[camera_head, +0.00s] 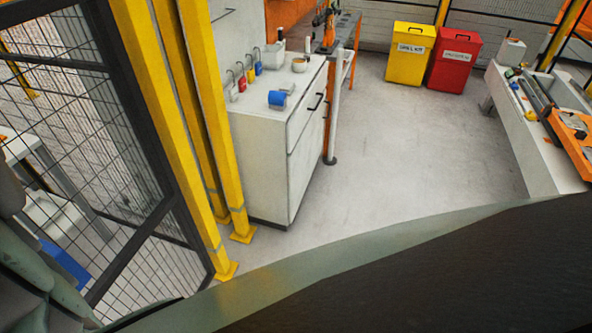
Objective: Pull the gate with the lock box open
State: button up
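A black-framed wire mesh panel (128,252) stands at the left, beside a yellow post (163,110). I cannot tell whether this panel is the gate or a fixed fence. No lock box and no gate handle show in this view. My gripper is not in view. Grey-green rounded parts at the lower left appear to be my arm, and they cover part of the mesh.
Right of the yellow posts stands a white cabinet (262,165) with padlocks on top. A yellow bin (408,62) and a red bin (453,65) stand at the back. A workbench (540,160) is at right. The floor between is clear.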

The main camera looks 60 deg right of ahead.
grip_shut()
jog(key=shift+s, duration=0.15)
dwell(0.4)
